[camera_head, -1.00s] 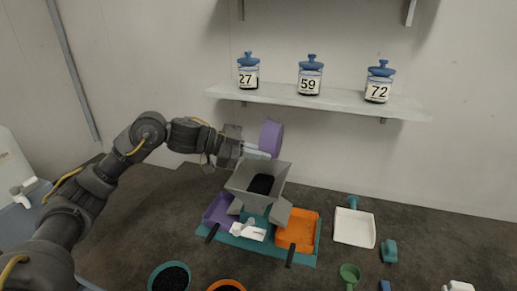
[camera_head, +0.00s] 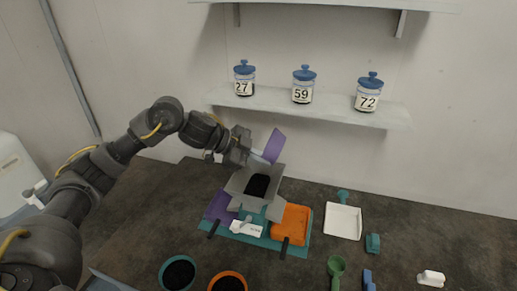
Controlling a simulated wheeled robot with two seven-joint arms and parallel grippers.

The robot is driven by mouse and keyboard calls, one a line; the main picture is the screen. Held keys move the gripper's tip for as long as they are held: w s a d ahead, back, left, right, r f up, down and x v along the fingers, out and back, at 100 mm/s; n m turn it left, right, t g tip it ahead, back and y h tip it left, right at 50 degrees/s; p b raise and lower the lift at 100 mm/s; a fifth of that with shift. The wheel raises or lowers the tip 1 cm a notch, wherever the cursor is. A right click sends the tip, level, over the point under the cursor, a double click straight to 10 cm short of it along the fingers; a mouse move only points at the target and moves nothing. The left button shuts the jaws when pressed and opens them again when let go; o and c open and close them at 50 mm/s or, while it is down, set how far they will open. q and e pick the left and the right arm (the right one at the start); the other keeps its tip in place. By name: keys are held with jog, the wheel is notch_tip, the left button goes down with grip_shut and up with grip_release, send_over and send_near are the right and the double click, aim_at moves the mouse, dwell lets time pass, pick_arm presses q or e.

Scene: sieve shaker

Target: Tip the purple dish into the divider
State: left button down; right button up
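The purple dish (camera_head: 274,146) is tilted on its side above the back of the grey divider hopper (camera_head: 238,182). My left gripper (camera_head: 262,158) is shut on the dish at its left edge. Dark granular material (camera_head: 257,187) lies in the hopper. Below the hopper, a purple tray (camera_head: 219,206) stands on the left and an orange tray (camera_head: 291,224) on the right, both on a teal base (camera_head: 262,240). The inside of the dish is hidden from this view. My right gripper is not in view.
A teal bowl (camera_head: 164,284) and an orange bowl (camera_head: 228,275), both with dark material, stand in front. A white pan (camera_head: 343,221), green scoop (camera_head: 336,266) and teal block (camera_head: 373,243) lie right. Jars (camera_head: 303,87) stand on the shelf (camera_head: 280,106) behind.

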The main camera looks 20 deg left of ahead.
pick_arm(q)
jog(key=shift+d+r+y+p, duration=0.15)
jog(key=shift+r+y+p, duration=0.15)
jog(key=shift+p, duration=0.1)
jog(key=shift+f, duration=0.2)
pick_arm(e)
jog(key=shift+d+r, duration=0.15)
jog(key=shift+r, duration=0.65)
